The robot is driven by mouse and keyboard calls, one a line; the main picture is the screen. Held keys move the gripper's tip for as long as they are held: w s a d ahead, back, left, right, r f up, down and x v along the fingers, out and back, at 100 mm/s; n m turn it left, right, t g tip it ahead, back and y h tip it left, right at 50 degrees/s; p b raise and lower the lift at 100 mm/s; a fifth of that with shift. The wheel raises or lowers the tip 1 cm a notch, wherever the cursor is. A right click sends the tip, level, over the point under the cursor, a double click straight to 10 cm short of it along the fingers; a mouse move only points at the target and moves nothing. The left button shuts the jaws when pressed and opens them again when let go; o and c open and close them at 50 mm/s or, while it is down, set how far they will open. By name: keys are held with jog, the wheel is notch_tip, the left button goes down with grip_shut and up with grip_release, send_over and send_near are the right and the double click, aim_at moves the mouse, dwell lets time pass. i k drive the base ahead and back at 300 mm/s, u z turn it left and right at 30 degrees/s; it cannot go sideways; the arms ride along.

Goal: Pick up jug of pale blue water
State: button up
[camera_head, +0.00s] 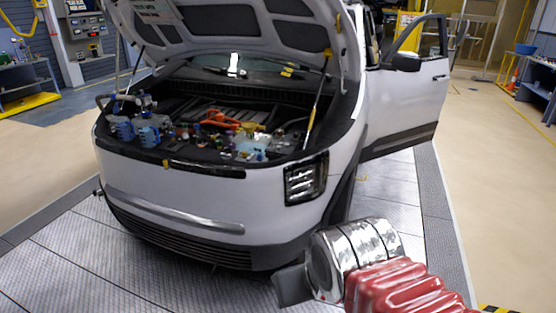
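The white car (180,205) stands with its hood up and its front bay open. Many small items crowd the front edge of the bay. At its left end are blue containers (148,136). Nearer the right is a pale blue, see-through item (250,147). They are too small for me to tell which is the jug of pale blue water. My gripper (292,286) shows as a dark piece at the lower right, in front of the car's right corner and apart from the items. Its fingers are mostly hidden behind my wrist, and I see nothing held.
The raised hood (240,30) hangs over the bay, with a prop rod (318,105) at the right. The right car door (400,100) is open. Orange tools (220,118) lie in the bay. A workbench (25,80) stands far left. The floor before the car is clear.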

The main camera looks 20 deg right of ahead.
aim_at(145, 130)
jog(key=z, duration=0.4)
jog(key=k, duration=0.55)
jog(key=z, duration=0.75)
jog(key=k, duration=0.45)
jog(key=z, duration=0.35)
jog(key=i, duration=1.45)
jog(key=u, duration=0.65)
jog(key=i, duration=0.55)
jog(key=u, duration=0.7)
jog(key=i, duration=0.5)
jog(key=u, duration=0.4)
